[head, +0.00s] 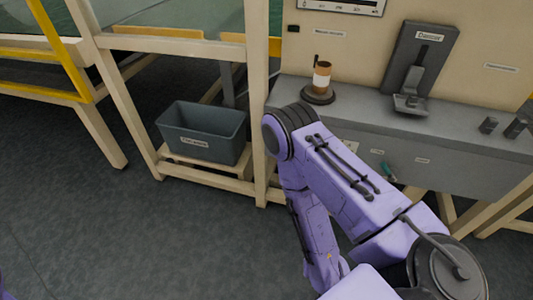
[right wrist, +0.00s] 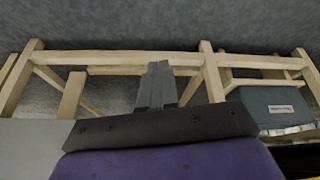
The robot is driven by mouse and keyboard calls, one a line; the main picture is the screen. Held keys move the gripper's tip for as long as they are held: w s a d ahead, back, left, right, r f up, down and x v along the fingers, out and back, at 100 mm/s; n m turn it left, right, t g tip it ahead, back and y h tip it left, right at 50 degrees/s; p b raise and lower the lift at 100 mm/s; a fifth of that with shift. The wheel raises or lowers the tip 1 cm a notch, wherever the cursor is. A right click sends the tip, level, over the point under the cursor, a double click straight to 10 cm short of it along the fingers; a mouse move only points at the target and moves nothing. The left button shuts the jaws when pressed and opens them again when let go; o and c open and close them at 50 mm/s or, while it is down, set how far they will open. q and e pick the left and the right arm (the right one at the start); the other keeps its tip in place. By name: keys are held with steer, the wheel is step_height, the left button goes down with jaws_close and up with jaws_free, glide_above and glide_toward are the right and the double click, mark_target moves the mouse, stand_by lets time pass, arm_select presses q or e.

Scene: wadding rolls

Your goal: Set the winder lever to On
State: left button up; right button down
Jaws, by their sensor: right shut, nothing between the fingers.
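A small green-handled part (head: 388,172), possibly the winder lever, sits on the front face of the grey bench (head: 440,165). Small labels are beside it, too small to read, so I cannot tell its setting. My right arm crosses in front of the bench in the head view, and its gripper is hidden there. In the right wrist view my right gripper (right wrist: 157,86) is shut and empty, its grey fingers side by side before the wooden frame. The lever does not show in that view. My left gripper is not in view.
A labelled grey bin (head: 203,132) stands on a low wooden shelf; it also shows in the right wrist view (right wrist: 285,107). A spool (head: 321,78) and the Dancer unit (head: 420,62) stand on the bench. Floor at left is clear.

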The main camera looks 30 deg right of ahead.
steer(key=w+a+f+m+t+b, duration=0.1)
steer(key=w+f+m+t+b, duration=0.25)
steer(key=w, duration=0.45)
steer(key=w+a+f+m+t+h+b, duration=0.1)
steer(key=w+a+f+m+t+b, duration=0.15)
steer(key=w+f+b, duration=0.4)
steer(key=w+a+f+m+t+b, duration=0.1)
steer(key=w+f+m+t+b, duration=0.2)
steer(key=w, duration=0.6)
steer(key=w+a+r+m+t+h+b, duration=0.1)
steer(key=w+m+t+h+b, duration=0.1)
steer(key=w+m+b, duration=0.4)
steer(key=w+r+m+t+h+b, duration=0.1)
steer(key=w+m+h+b, duration=0.2)
steer(key=w+m, duration=0.5)
steer(key=w+d+r+m+g+h+b, duration=0.15)
steer(key=w+m+h+b, duration=0.25)
steer(key=m, duration=0.4)
steer(key=w+r+m+g+h+b, duration=0.1)
steer(key=w+r+m+h+b, duration=0.25)
steer(key=m, duration=0.45)
steer(key=d+r+m+g+h+b, duration=0.2)
steer(key=d+r+m+g+b, duration=0.1)
steer(key=d+m, duration=0.4)
steer(key=d+r+m+g+h+b, duration=0.3)
steer(key=d+r+m+g, duration=0.2)
steer(key=d+m, duration=0.3)
steer(key=shift+d+r+m, duration=0.15)
steer(key=shift+r+m, duration=0.15)
steer(key=shift+m, duration=0.3)
